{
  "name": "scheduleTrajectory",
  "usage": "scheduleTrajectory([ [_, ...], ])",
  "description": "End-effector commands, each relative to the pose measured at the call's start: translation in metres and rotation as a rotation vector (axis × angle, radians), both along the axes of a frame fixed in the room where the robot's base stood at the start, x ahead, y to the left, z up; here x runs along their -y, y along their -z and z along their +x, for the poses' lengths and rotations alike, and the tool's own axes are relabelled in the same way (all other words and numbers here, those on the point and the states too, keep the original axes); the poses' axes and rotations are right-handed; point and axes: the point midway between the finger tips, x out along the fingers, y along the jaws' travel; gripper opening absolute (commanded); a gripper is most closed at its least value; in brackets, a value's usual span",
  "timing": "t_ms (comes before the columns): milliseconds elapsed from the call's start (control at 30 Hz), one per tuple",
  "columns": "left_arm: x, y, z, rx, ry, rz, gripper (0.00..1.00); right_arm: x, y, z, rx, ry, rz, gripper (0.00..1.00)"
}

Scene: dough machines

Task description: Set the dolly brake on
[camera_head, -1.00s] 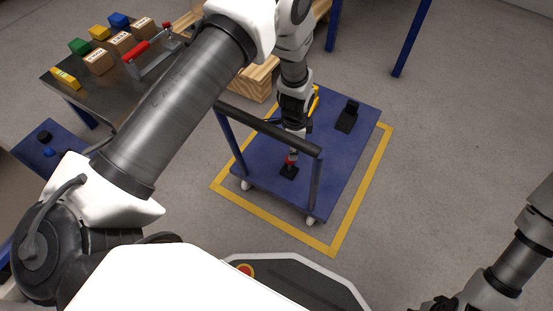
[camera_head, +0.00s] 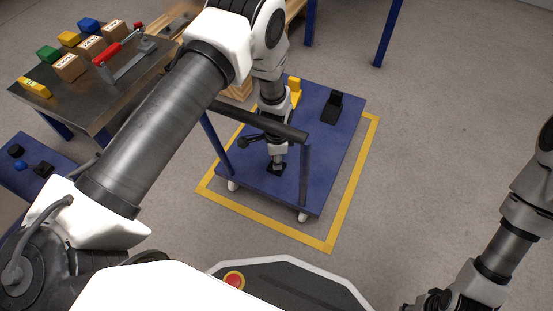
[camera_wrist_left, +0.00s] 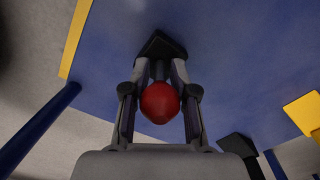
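The blue dolly (camera_head: 335,150) stands on the floor inside a yellow outline, with a dark push bar (camera_head: 262,124) at its near side. The brake lever has a black base (camera_head: 277,169) on the deck and a red knob (camera_wrist_left: 160,102), seen in the left wrist view. My left gripper (camera_head: 278,158) reaches down past the bar to the lever. Its fingers stand on both sides of the red knob with thin gaps, apparently open around it. In the head view the gripper hides the knob. My right gripper (camera_head: 436,300) is at the bottom right, away from the dolly, its fingers unclear.
A black pedal-like block (camera_head: 332,106) and a yellow piece (camera_head: 294,90) are on the far part of the deck. A metal table (camera_head: 80,110) with boxes and a red-handled tool (camera_head: 120,56) stands at the left. The floor right of the dolly is clear.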

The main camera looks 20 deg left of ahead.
Motion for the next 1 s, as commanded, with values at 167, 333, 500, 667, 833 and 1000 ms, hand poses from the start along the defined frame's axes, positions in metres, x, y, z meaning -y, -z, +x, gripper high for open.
scheduleTrajectory([
  [167,-0.0001,-0.0004,0.0001,0.000,0.000,0.000,0.00,0.0000,0.0000,-0.0002,0.000,0.000,0.000,0.40],
  [333,0.0005,-0.0009,0.0019,-0.020,0.000,0.000,0.00,0.0000,-0.0020,-0.0004,-0.001,0.000,0.000,0.40],
  [500,0.0006,-0.0012,0.0047,-0.104,0.001,0.003,0.00,-0.0001,-0.0063,-0.0005,-0.001,-0.001,0.000,0.40],
  [667,0.0002,-0.0009,0.0046,-0.124,0.000,0.004,0.00,-0.0002,-0.0060,-0.0006,-0.002,-0.002,0.000,0.40],
  [833,0.0002,-0.0011,0.0047,-0.123,0.000,0.005,0.27,-0.0002,-0.0060,-0.0006,-0.002,-0.002,0.000,0.40],
  [1000,0.0001,-0.0007,0.0043,-0.124,0.000,0.004,0.43,-0.0002,-0.0059,-0.0006,-0.002,-0.002,0.000,0.40],
])
